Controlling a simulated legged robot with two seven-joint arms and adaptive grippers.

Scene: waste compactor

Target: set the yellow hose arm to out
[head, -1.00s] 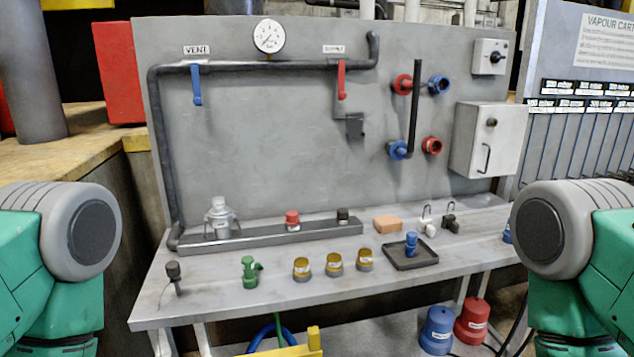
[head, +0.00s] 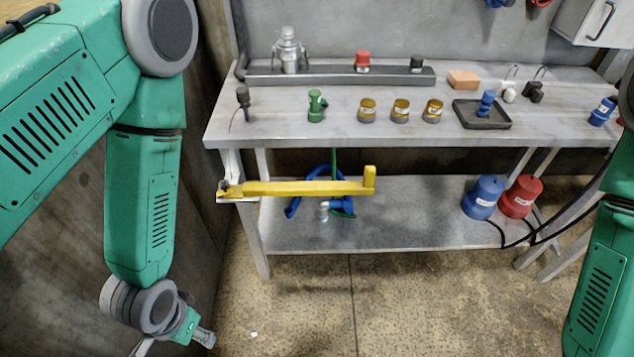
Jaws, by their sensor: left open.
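The yellow hose arm (head: 300,188) is a long bar mounted at the front left of the bench, below the worktop. It lies roughly level along the bench front, from a pivot (head: 228,191) at the left leg to an upright yellow end post (head: 369,177) on the right. My left gripper (head: 202,338) hangs low at the bottom left, left of and nearer than the hose arm, apart from it. It is open and only partly seen. My right arm shows at the right edge, but its gripper is out of view.
The workbench (head: 225,129) carries several small fittings and jars. A blue hose (head: 293,208) and blue and red buckets (head: 482,196) are on the lower shelf (head: 400,232). Floor (head: 330,310) in front of the bench is clear. A dark wall stands at left.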

